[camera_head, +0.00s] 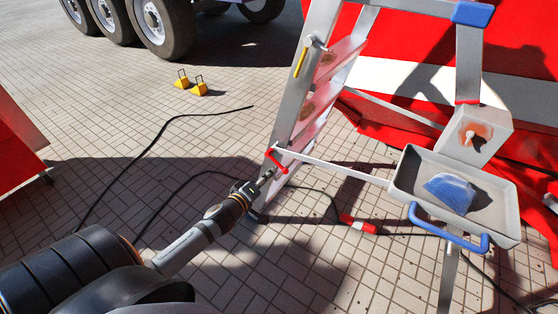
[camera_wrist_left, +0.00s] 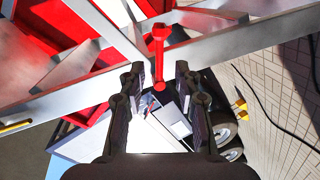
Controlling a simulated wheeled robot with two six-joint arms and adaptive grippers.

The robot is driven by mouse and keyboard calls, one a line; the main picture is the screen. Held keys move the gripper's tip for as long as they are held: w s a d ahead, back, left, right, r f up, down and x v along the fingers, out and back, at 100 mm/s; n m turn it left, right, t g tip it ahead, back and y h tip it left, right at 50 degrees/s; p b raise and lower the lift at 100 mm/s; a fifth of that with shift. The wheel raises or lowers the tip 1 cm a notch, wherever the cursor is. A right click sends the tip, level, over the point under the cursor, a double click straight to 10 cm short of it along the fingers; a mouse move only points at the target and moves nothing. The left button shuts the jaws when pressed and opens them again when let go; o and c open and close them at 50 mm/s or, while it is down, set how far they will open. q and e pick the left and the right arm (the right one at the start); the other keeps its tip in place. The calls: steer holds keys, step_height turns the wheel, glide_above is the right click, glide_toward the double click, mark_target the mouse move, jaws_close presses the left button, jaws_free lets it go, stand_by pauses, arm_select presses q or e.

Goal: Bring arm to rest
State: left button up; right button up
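My left arm (camera_head: 190,243) reaches in from the lower left of the head view over the paving. My left gripper (camera_head: 264,180) is at its end, close to the near rail of the stepladder (camera_head: 302,95). In the left wrist view the gripper (camera_wrist_left: 160,72) has its two fingers apart, with nothing held between them. A red bracket (camera_wrist_left: 159,50) of the ladder shows just beyond the fingertips; I cannot tell whether they touch. In the head view the red bracket (camera_head: 276,160) is just above the gripper. My right gripper is not in view.
A grey tray (camera_head: 405,180) with a blue object (camera_head: 450,192) is on the ladder's right. A red machine (camera_head: 410,40) stands behind it. Black cables (camera_head: 150,146) and yellow wheel chocks (camera_head: 199,90) lie on the paving. The paving left of the gripper is mostly clear.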

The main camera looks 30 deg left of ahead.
arm_select(q)
steer(key=s+a+f+m+g+y, duration=0.1)
steer(key=s+a+f+g, duration=0.1)
steer(key=f, duration=0.4)
steer(key=s+a+f+m+g+y, duration=0.1)
steer(key=s+f, duration=0.1)
steer(key=f, duration=0.4)
steer(key=s+d+f+m+g, duration=0.2)
steer(key=s+f+m+g, duration=0.5)
steer(key=s+f, duration=1)
steer(key=s+d+f+m+g, duration=0.3)
steer(key=s+d+f+g, duration=0.1)
steer(key=s+d+f, duration=0.3)
steer(key=s+a+r+p, duration=0.3)
steer(key=s+r+p, duration=0.7)
steer(key=p, duration=1.1)
steer(key=s, duration=0.3)
steer(key=shift+r+h, duration=0.3)
steer(key=shift+r, duration=0.05)
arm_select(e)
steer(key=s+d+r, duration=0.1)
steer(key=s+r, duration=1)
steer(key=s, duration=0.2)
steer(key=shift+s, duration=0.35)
arm_select(q)
steer(key=shift+s, duration=0.1)
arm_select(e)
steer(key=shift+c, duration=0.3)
